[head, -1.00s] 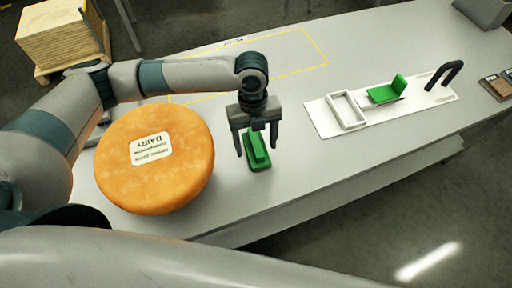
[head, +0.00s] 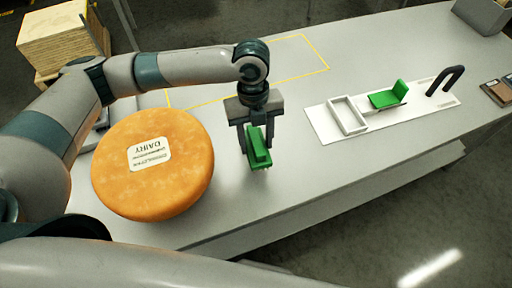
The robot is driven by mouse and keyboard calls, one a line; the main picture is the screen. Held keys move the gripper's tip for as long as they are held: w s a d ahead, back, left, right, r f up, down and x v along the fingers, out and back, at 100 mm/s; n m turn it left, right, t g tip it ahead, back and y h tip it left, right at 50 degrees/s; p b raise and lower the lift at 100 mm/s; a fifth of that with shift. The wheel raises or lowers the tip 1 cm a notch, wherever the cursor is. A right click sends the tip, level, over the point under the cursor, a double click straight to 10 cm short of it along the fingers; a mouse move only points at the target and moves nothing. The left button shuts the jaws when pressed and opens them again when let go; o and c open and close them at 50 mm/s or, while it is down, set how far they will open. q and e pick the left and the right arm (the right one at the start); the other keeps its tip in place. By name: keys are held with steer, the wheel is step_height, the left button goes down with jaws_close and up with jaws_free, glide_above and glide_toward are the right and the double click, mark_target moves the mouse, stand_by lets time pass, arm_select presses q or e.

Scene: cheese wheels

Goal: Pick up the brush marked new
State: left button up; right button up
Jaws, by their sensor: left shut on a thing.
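A green brush (head: 258,148) hangs between the fingers of my left gripper (head: 256,146). The gripper is shut on it, and the brush appears slightly above the grey table. I cannot read any marking on the brush. My right gripper is not in view.
A large orange cheese wheel (head: 153,192) with a white label lies just left of the gripper. To the right, a white board (head: 390,123) carries a white frame (head: 348,115), a green piece (head: 388,97) and a dark hook-like handle (head: 445,80). A grey bin (head: 482,16) stands at the far right. Table between is clear.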

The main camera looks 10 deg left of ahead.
mark_target(257, 142)
arm_select(q)
step_height(257, 142, up, 6)
steer(key=shift+r+b, duration=0.1)
steer(key=shift+b, duration=0.65)
